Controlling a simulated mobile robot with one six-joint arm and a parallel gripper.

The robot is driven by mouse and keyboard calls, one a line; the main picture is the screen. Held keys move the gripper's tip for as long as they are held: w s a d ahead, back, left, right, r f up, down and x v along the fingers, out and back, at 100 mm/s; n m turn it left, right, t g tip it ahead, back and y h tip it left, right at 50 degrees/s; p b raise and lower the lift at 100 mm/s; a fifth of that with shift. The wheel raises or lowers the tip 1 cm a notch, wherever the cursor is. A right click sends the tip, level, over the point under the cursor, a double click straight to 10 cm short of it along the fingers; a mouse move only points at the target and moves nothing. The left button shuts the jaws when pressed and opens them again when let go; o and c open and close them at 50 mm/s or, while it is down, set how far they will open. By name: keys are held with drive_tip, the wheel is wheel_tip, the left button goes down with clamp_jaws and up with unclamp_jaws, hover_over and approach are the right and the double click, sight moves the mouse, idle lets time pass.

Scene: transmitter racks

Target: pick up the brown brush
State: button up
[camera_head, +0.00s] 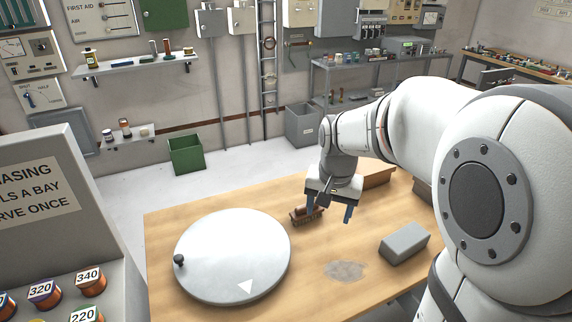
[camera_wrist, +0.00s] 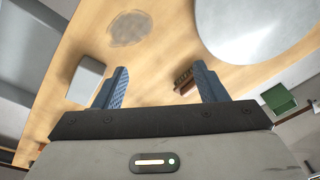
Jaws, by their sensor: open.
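The brown brush (camera_head: 306,214) lies on the wooden table, just right of the round white disc. My gripper (camera_head: 329,214) is above the table beside the brush, its fingers pointing down and spread apart with nothing between them. The left finger partly covers the brush in the head view. In the wrist view the brush (camera_wrist: 184,80) shows close to the inner side of the right finger, partly hidden by it. My gripper (camera_wrist: 162,88) is open there too.
The round white disc (camera_head: 232,255) with a dark knob covers the table's left part. A grey block (camera_head: 404,242) lies at the right, near a grey stain (camera_head: 346,270). A brown box (camera_head: 378,176) stands behind my gripper.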

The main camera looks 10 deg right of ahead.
drive_tip(key=w+f+m+p, duration=0.2)
drive_tip(key=w+f+m, duration=0.1)
drive_tip(key=w, duration=0.4)
drive_tip(key=w+f+m+g+p, duration=0.1)
drive_tip(key=w+f+m, duration=0.2)
drive_tip(key=w+f, duration=0.3)
drive_tip(key=w+f+m+p, duration=0.2)
drive_tip(key=w+f, duration=0.2)
drive_tip(key=w, duration=0.6)
drive_tip(key=shift+d+f+m+g+p, duration=0.15)
drive_tip(key=shift+f+m+g+p, duration=0.15)
drive_tip(key=shift+f+m+p, duration=0.1)
wheel_tip(320, 180, down, 8)
drive_tip(key=p, duration=0.2)
drive_tip(key=shift+s+p, duration=0.15)
drive_tip(key=shift+p, duration=0.15)
drive_tip(key=c, duration=1.1)
drive_tip(key=shift+r, duration=0.1)
wheel_tip(320, 180, up, 10)
drive_tip(key=b, duration=0.2)
drive_tip(key=shift+b, duration=0.3)
